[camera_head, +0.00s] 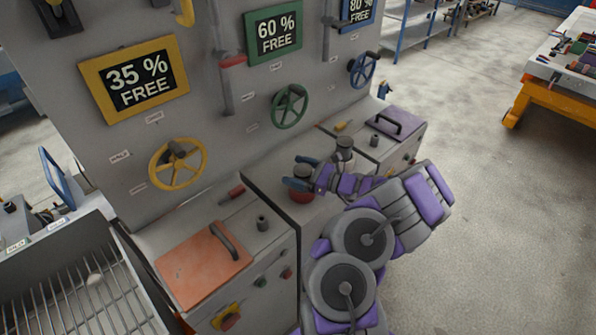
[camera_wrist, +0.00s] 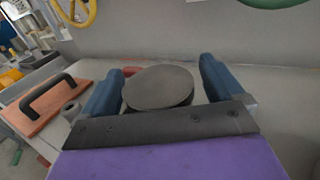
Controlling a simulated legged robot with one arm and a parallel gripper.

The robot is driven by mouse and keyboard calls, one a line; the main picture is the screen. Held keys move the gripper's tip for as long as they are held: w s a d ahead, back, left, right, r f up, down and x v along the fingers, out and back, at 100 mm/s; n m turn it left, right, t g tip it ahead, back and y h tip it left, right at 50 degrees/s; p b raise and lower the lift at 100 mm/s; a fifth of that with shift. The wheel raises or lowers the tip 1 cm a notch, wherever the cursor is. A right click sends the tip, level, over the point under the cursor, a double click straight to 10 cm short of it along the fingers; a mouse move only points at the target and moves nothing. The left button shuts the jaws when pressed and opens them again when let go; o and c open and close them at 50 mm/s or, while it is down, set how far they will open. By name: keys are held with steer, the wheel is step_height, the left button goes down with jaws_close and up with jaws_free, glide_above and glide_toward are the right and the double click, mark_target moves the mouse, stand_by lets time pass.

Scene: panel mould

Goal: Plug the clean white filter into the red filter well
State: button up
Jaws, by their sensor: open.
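My gripper (camera_head: 302,172) reaches left over the console, with its blue fingers apart on either side of a round grey-topped piece. In the wrist view my gripper (camera_wrist: 161,78) is open, and the dark grey round top (camera_wrist: 158,84) sits between the fingers with gaps at both sides. Directly below the fingers in the head view is a red round part (camera_head: 301,196), likely the red filter well. Whether the grey-topped piece is seated in it is hidden. A pale cylinder with a dark top (camera_head: 345,149) stands just behind my wrist; I cannot tell if it is a filter.
An orange lid with a handle (camera_head: 205,262) lies on the left console, beside a small dark knob (camera_head: 263,223). A purple lid (camera_head: 397,124) lies at right. The upright panel with yellow (camera_head: 178,165) and green (camera_head: 289,107) handwheels stands close behind.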

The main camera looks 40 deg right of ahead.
steer(key=shift+s, duration=0.1)
steer(key=p+v, duration=0.2)
steer(key=v, duration=1.5)
steer(key=shift+d, duration=0.25)
steer(key=shift+f, duration=0.15)
